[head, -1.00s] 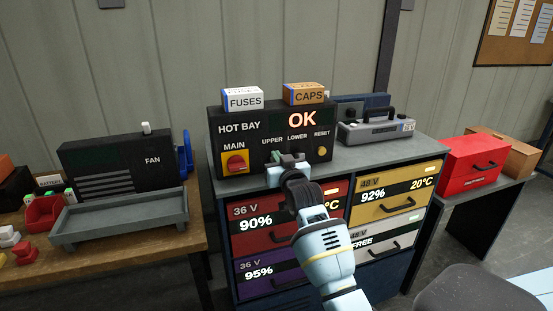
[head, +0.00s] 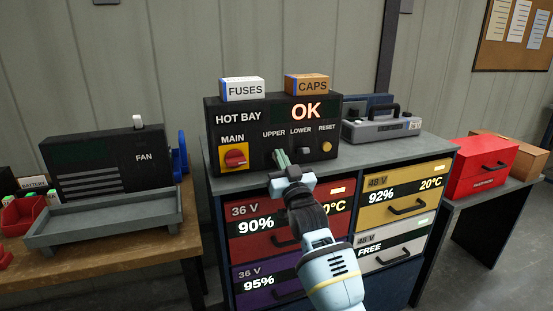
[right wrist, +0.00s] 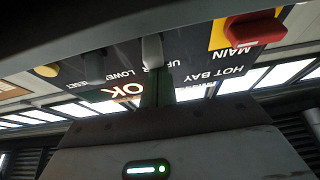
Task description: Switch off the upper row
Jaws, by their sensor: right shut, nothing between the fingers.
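The black HOT BAY control box (head: 228,137) stands on the cabinet, its display reading OK. My right gripper (head: 281,158) is shut and empty, its green fingertips just below the UPPER label and in front of the UPPER switch, which they mostly hide. In the right wrist view, upside down, the pale UPPER switch (right wrist: 152,50) stands right at the tips of the shut fingers (right wrist: 157,88); I cannot tell whether they touch. The LOWER switch (head: 306,150) is clear to the right. My left gripper is out of view.
The red MAIN knob (head: 235,158) is left of the fingers, the yellow RESET button (head: 327,147) to the right. FUSES (head: 242,89) and CAPS (head: 307,84) boxes sit on top. Battery drawers (head: 262,217) lie below. A FAN unit (head: 105,165) stands on the left bench.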

